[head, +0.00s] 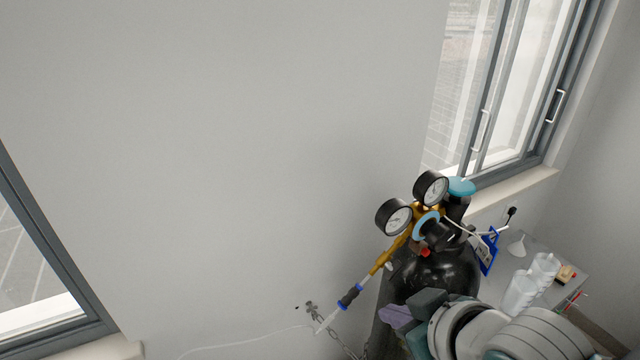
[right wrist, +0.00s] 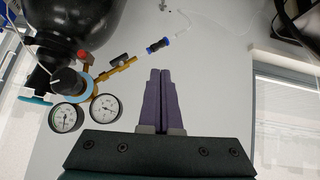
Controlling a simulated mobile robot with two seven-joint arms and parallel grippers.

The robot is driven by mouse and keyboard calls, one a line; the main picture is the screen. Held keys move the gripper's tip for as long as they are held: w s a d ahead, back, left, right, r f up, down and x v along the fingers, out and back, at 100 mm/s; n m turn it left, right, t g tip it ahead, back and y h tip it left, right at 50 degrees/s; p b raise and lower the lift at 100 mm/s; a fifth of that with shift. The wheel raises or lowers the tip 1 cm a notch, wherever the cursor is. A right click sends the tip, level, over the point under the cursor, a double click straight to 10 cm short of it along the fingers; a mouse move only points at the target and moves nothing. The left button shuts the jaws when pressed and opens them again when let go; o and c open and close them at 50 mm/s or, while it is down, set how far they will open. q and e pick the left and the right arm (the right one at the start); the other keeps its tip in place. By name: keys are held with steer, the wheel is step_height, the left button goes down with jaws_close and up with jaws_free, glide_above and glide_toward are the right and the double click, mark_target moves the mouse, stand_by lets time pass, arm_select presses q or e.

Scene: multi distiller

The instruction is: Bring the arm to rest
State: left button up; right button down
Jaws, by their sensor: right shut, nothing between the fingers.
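My right gripper (head: 392,314) shows at the bottom of the head view, in front of the black gas cylinder (head: 452,272). In the right wrist view its two purple fingers (right wrist: 160,80) lie together with nothing between them. The cylinder's regulator has two round gauges (head: 412,203) and a brass body (head: 387,258). In the right wrist view the cylinder (right wrist: 85,25) and the gauges (right wrist: 84,114) are to the left of the fingers, apart from them in the picture. My left gripper is not in view.
A grey bench (head: 548,292) at the right holds white plastic vessels (head: 521,291) and a funnel (head: 517,246). A thin hose (head: 250,334) runs along the wall from the regulator. Windows (head: 500,90) flank the wall, which is bare in the middle.

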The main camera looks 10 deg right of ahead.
steer(key=s+d+r+g, duration=0.1)
steer(key=s+r, duration=0.3)
steer(key=s, duration=0.3)
steer(key=s+d+r+m+g+h, duration=0.1)
steer(key=s+r+g, duration=0.1)
steer(key=s, duration=0.4)
steer(key=s+d+r+m+g, duration=0.1)
steer(key=s+r+g, duration=0.1)
steer(key=s+r, duration=0.3)
steer(key=s, duration=0.2)
steer(key=shift+s+r+p, duration=0.3)
